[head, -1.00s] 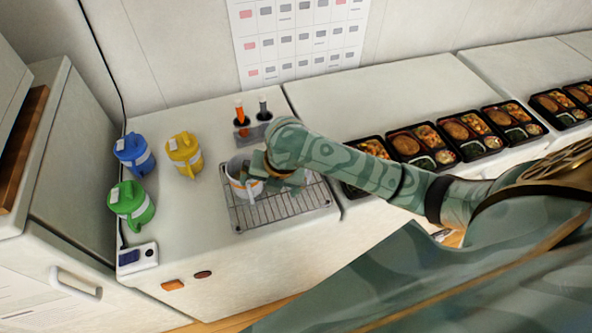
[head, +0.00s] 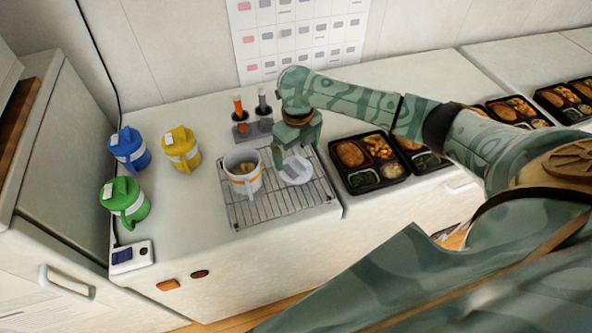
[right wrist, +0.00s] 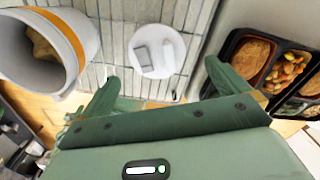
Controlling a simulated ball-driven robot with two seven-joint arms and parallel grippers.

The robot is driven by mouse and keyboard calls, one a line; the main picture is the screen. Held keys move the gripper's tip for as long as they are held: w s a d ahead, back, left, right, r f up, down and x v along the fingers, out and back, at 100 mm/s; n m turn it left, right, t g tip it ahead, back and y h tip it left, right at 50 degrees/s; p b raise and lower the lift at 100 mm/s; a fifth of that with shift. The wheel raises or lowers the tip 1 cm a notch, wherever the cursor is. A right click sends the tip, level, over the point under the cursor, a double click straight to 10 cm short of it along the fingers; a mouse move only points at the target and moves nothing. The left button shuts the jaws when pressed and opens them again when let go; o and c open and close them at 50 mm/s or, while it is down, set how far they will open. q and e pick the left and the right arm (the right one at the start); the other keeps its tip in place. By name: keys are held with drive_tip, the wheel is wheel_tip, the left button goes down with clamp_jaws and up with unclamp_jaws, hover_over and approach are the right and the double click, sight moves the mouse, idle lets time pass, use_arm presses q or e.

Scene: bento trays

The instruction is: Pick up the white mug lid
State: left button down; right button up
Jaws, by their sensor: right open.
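The white mug lid (head: 296,170) lies on the wire rack (head: 262,211), to the right of the open white mug. In the right wrist view the lid (right wrist: 157,52) is a round white disc with a raised tab, beyond and between my fingertips. My right gripper (head: 293,160) is open and empty, above and just behind the lid; its fingers also show in the right wrist view (right wrist: 160,82). The white mug (head: 243,180) with an orange band stands on the rack with brownish contents inside. It also shows in the right wrist view (right wrist: 66,62). My left gripper is not in view.
Blue (head: 129,149), yellow (head: 181,149) and green (head: 124,200) lidded mugs stand to the left. A holder (head: 252,130) with an orange and a grey-handled tool stands behind the rack. Bento trays (head: 368,163) line the right side.

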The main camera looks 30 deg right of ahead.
sight(296, 169)
drive_tip(key=f, duration=0.2)
drive_tip(key=f+b, duration=0.1)
drive_tip(key=f, duration=0.2)
drive_tip(key=shift+a+f+b, duration=0.25)
drive_tip(key=shift+f+b, duration=0.1)
drive_tip(key=shift+f, duration=0.05)
drive_tip(key=c, duration=0.9)
drive_tip(key=shift+r, duration=0.15)
drive_tip(key=shift+c, duration=0.2)
